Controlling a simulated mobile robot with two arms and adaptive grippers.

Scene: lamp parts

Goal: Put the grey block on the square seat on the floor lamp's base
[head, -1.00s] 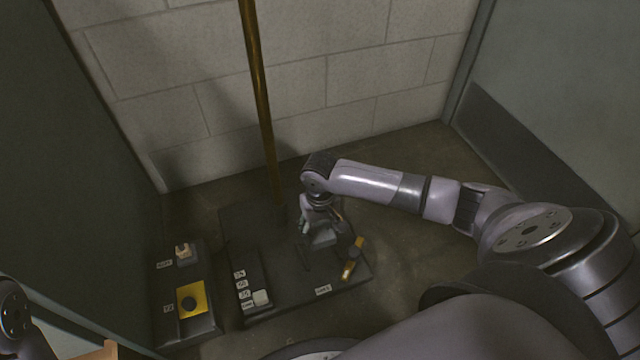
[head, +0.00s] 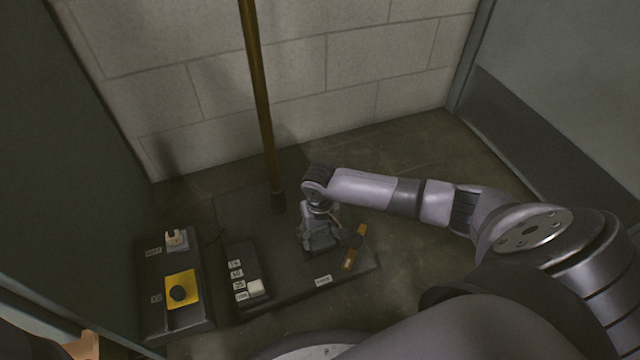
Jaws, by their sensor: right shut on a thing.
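The floor lamp's base (head: 240,204) is a dark flat plate on the floor, with a brass pole (head: 262,110) rising from its back part. My right gripper (head: 320,243) points down over the right part of the base, left of the brass-coloured lever. It is shut on the grey block (head: 322,241), which shows only as a small grey patch low between the fingers. The square seat cannot be made out; the gripper and block cover that spot. I cannot tell whether the block touches the base. My left gripper is not in view.
A brass-coloured lever (head: 354,248) stands close right of the gripper. A labelled strip with a white slider (head: 256,287) is on the base's left front. A separate dark box (head: 150,318) with a yellow plate and black knob (head: 178,293) lies left. A block wall stands behind.

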